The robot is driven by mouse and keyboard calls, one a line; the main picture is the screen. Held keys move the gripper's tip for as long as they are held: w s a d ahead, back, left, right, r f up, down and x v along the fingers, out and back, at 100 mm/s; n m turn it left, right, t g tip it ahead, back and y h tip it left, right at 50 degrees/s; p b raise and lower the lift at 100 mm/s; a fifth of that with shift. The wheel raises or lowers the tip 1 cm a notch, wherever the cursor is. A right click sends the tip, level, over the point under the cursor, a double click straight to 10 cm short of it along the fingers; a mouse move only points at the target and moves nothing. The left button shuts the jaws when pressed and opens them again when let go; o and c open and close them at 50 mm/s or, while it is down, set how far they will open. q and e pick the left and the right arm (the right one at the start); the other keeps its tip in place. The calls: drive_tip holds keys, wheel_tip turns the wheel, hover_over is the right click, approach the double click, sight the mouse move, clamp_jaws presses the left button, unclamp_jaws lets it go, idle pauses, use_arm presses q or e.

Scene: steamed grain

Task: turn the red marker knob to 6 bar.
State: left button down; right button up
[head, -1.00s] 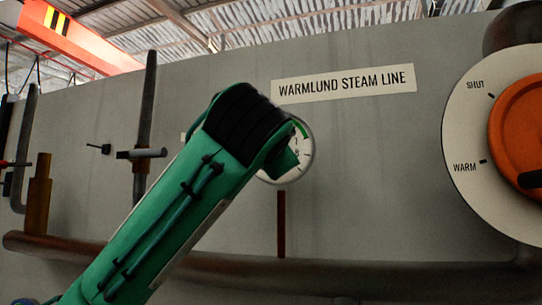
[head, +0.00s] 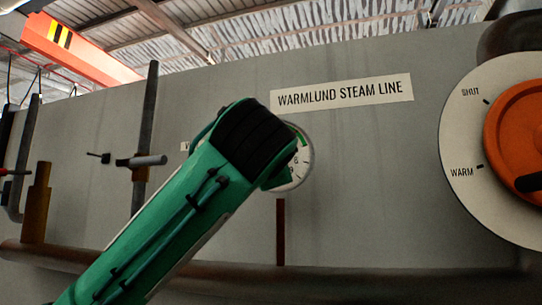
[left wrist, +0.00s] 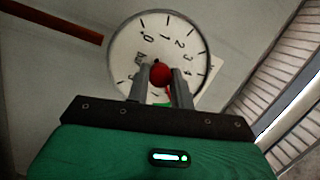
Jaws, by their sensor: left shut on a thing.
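The fingers hide the lower dial, where a bit of green shows. No 6 is readable in that view. In the head view, my green left arm covers most of the gauge (head: 304,166), and the fingers and knob are hidden. My right gripper is in neither view.
An orange handwheel (head: 512,135) on a white plate marked SHUT and WARM stands at the right. A sign (head: 342,95) reads WARMLUND STEAM LINE. A brown pipe (head: 350,280) runs along the bottom. Levers and upright pipes (head: 145,130) stand at the left.

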use_arm(q)
drive_tip(key=c, duration=1.2)
unclamp_jaws()
drive_tip(key=shift+d, duration=0.1)
drive_tip(key=shift+s, duration=0.1)
drive_tip(key=s+a+f+b, duration=0.1)
drive_tip(key=s+b, duration=0.5)
drive_tip(key=s, duration=0.7)
drive_tip(key=shift+s+a+f, duration=0.25)
drive_tip(key=shift+f, duration=0.3)
